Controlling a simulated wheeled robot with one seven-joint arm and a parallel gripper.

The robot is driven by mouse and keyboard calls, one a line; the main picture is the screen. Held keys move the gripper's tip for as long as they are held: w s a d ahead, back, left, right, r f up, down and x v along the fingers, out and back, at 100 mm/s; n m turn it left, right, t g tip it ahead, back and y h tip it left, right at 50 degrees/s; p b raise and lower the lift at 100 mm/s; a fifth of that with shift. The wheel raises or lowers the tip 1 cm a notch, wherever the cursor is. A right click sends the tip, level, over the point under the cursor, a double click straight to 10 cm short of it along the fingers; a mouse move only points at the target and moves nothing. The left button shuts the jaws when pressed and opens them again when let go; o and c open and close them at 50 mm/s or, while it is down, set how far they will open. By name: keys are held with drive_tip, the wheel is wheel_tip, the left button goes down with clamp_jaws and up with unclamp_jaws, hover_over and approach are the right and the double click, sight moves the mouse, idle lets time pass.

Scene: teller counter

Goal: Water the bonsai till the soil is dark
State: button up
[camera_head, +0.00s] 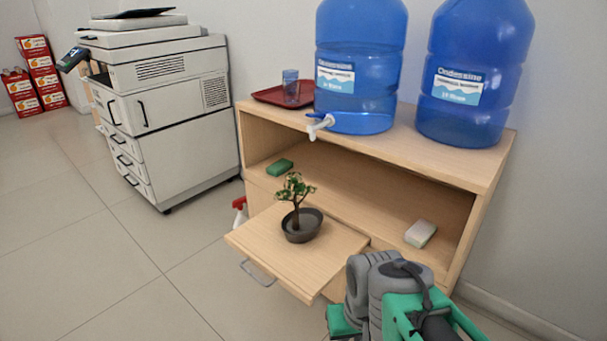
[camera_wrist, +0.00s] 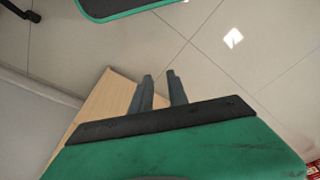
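A small bonsai (camera_head: 297,190) stands upright in a dark round pot (camera_head: 302,226) on a pulled-out wooden board (camera_head: 268,258) of the cabinet. The soil is too small to judge its colour. A clear glass (camera_head: 290,86) stands on a red tray (camera_head: 262,96) on the cabinet top. Two blue water jugs (camera_head: 361,50) (camera_head: 470,62) stand beside it; the left one has a white tap (camera_head: 320,124). In the wrist view my gripper (camera_wrist: 162,78) has its two fingers apart with nothing between them. In the head view, my arm is at the lower right, and the fingertips are hidden.
A green sponge (camera_head: 280,167) and a pale block (camera_head: 420,233) lie on the cabinet shelf (camera_head: 340,195). A red-topped bottle (camera_head: 239,205) is partly hidden behind the board. A copier (camera_head: 160,95) stands left; red boxes (camera_head: 40,75) are farther back. The tiled floor in front is clear.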

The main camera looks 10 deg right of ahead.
drive_tip(key=r+p, duration=0.6)
drive_tip(key=r, duration=0.1)
drive_tip(key=r+p, duration=0.7)
drive_tip(key=r, duration=0.1)
drive_tip(key=a+r+p, duration=0.1)
drive_tip(key=r+p, duration=0.6)
drive_tip(key=shift+w+r, duration=0.2)
drive_tip(key=shift+w, duration=0.15)
clamp_jaws()
wheel_tip(320, 180, up, 14)
drive_tip(key=d+t+p, duration=0.1)
drive_tip(key=p, duration=1)
drive_tip(key=shift+w+p, duration=0.35)
drive_tip(key=shift+w, duration=0.1)
